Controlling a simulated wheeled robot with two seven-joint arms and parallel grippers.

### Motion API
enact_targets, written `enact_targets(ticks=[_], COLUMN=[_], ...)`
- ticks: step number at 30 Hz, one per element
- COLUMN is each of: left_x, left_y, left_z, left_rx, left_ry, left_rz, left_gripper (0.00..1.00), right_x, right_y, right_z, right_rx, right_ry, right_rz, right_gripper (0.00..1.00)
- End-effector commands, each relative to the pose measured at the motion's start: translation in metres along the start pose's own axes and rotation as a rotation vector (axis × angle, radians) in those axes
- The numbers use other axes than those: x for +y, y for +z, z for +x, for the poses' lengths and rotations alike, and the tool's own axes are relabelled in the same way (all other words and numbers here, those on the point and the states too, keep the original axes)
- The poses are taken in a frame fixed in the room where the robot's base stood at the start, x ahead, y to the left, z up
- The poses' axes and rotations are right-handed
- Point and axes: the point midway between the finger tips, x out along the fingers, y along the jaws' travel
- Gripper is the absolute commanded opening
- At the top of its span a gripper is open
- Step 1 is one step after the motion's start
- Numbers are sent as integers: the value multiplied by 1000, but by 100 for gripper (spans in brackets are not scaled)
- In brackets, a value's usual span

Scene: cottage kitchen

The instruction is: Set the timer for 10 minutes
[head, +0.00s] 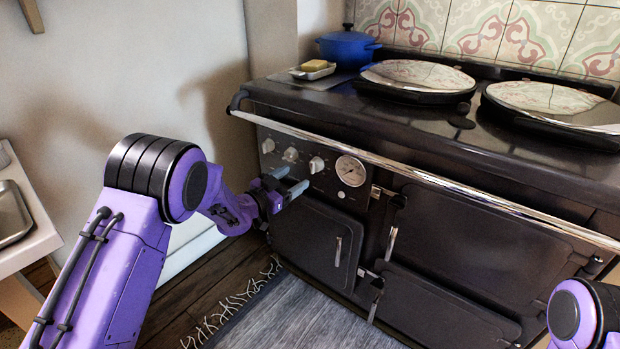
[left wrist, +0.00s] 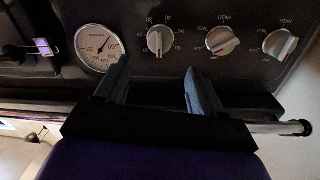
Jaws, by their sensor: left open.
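The timer knob (head: 316,164) is the round pale knob closest to the dial gauge on the dark stove's front panel. In the left wrist view the knob (left wrist: 160,40) has minute numbers around it, and that picture appears turned over. My left gripper (head: 292,180) is open, with its two blue-grey fingers pointing at the panel just below the knobs. In the left wrist view the fingertips (left wrist: 157,68) stand on either side of the timer knob's line, with the knob beyond them. Nothing is between them. My right gripper is out of view.
Two other knobs (head: 290,155) (head: 268,145) and the gauge (head: 350,170) flank the timer knob. A chrome rail (head: 430,177) runs along the stove front above the gripper. Oven doors (head: 318,240) lie below. A blue pot (head: 347,47) stands on the stove's back left.

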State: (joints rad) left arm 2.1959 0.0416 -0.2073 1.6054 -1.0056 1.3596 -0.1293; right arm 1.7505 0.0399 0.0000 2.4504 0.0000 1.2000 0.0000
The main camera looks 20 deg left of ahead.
Motion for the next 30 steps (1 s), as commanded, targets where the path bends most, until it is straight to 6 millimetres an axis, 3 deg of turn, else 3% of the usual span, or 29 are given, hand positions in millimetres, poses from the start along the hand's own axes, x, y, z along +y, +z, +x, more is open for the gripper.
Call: enact_targets(ticks=[9,13,21,22,27,30], left_x=[0,0,0,0,0,0], left_y=[2,2,2,2,2,2], left_z=[67,78,81,81,81,81], left_rx=[-2,-3,-4,-5,-4,-5], left_ry=[-1,-2,-2,-2,-3,-3], left_rz=[-3,-4,-5,-5,-5,-5], left_gripper=[68,68,68,65,12,12], right_x=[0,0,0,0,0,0], right_y=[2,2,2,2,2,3], right_z=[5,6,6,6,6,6], right_rx=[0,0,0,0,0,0], right_ry=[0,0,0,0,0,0], right_rz=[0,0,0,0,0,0], right_gripper=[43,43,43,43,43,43])
